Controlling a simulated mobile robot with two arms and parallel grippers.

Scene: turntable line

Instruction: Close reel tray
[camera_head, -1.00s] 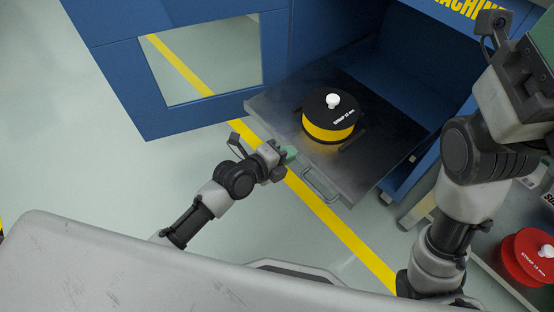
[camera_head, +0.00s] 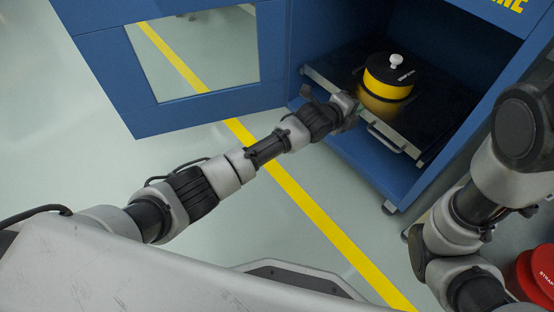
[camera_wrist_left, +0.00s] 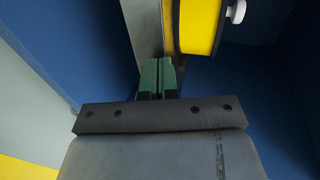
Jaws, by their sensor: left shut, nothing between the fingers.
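The reel tray (camera_head: 425,120) is a dark metal sheet inside the blue machine, with a bar handle (camera_head: 386,137) on its front edge. A yellow reel with a black top and white knob (camera_head: 387,80) sits on the tray. My left gripper (camera_head: 355,108) is at the tray's front edge, left of the handle. In the left wrist view its green fingers (camera_wrist_left: 157,77) are shut with nothing between them, their tips at the grey tray edge (camera_wrist_left: 143,30) beside the reel. I cannot tell whether they touch it. My right arm is at the right, its gripper out of frame.
The blue machine (camera_head: 300,40) surrounds the tray. Its windowed door (camera_head: 105,75) stands open on the left. A red reel (camera_head: 538,275) is at the lower right. A yellow line (camera_head: 320,215) crosses the open floor in front.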

